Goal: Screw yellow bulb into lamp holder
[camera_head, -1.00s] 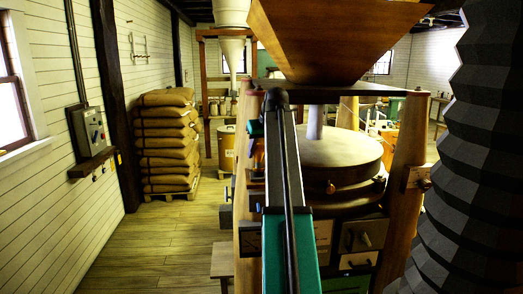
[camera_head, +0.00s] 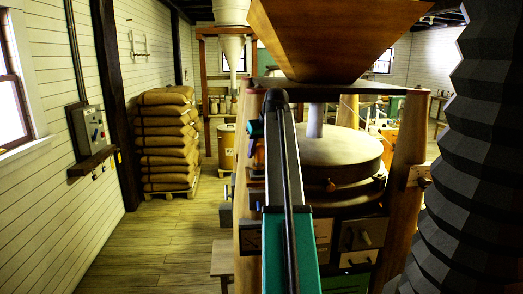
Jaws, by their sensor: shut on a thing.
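I cannot make out a yellow bulb or a lamp holder for certain. A tiny yellow spot (camera_head: 118,157) shows on the left wall near a dark wooden ledge (camera_head: 91,163); it is too small to identify. Small light fittings (camera_head: 99,171) sit just under that ledge, also too small to tell. My own arm, teal and dark grey, runs up the middle of the view and covers part of the millstone stand. My gripper does not show, nor does anything it may hold.
A grey switch box (camera_head: 91,127) hangs on the left wall. Stacked brown sacks (camera_head: 166,140) stand on a pallet. A round millstone casing (camera_head: 335,150) sits under a wooden hopper (camera_head: 335,40), with a post (camera_head: 405,165) at right. The plank floor (camera_head: 160,240) at left is clear.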

